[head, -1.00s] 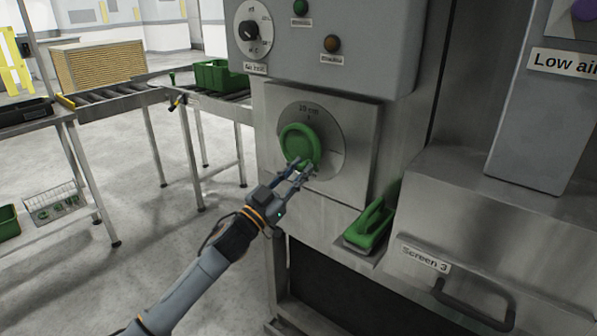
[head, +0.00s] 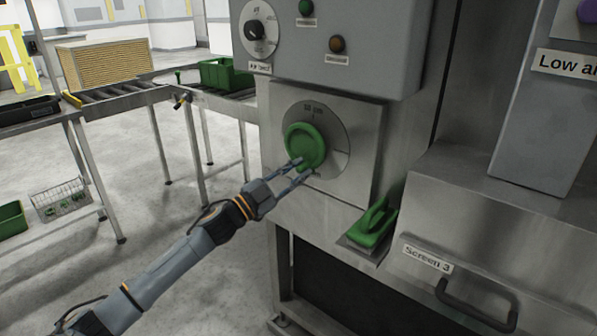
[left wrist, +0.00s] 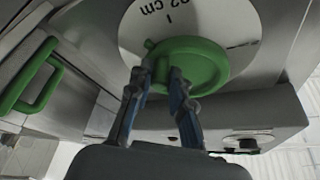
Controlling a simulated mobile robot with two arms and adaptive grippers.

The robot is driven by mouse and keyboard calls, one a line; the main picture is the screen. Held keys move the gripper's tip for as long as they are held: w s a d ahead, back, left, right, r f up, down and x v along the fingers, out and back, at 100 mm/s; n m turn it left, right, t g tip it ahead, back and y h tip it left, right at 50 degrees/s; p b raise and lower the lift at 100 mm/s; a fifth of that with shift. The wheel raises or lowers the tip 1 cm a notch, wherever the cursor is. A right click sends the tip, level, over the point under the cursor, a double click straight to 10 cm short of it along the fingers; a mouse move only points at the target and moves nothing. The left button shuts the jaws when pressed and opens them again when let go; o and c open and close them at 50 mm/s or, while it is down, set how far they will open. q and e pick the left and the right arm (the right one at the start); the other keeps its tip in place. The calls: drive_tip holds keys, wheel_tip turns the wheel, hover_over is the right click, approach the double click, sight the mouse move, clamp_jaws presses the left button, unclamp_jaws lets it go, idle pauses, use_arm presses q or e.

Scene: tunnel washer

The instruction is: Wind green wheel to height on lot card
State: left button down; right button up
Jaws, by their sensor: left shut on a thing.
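The green wheel (head: 304,145) sits on a round grey dial plate on the steel front of the machine, and it also fills the middle of the left wrist view (left wrist: 195,60). My left gripper (head: 304,169) is shut on the wheel at its lower edge; the fingers (left wrist: 163,72) hide the exact grip spot. The dial (left wrist: 243,25) carries a figure ending in "cm" above the wheel; in the left wrist view it looks like "32 cm", its first digit unclear. I cannot make out a lot card. My right gripper is not in view.
The Screen 3 drawer handle (head: 476,306) juts out at lower right. A control box (head: 330,45) overhangs above. A roller conveyor (head: 120,97) stands at left.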

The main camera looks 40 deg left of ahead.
use_arm(q)
drive_tip(key=shift+a, duration=0.3)
drive_tip(key=shift+w+a+r+m+g+h+p, duration=0.1)
drive_tip(key=shift+a+m+g+h+p, duration=0.2)
drive_tip(key=shift+m, duration=0.65)
drive_tip(key=shift+w+a+r+m+g+p, duration=0.1)
drive_tip(key=shift+a+m+g, duration=0.25)
drive_tip(key=shift+m, duration=0.6)
idle(1.5)
drive_tip(key=c, duration=1.2)
unclamp_jaws()
drive_tip(key=shift+s+a, duration=0.1)
drive_tip(key=shift+f, duration=0.15)
drive_tip(key=v, duration=1.2)
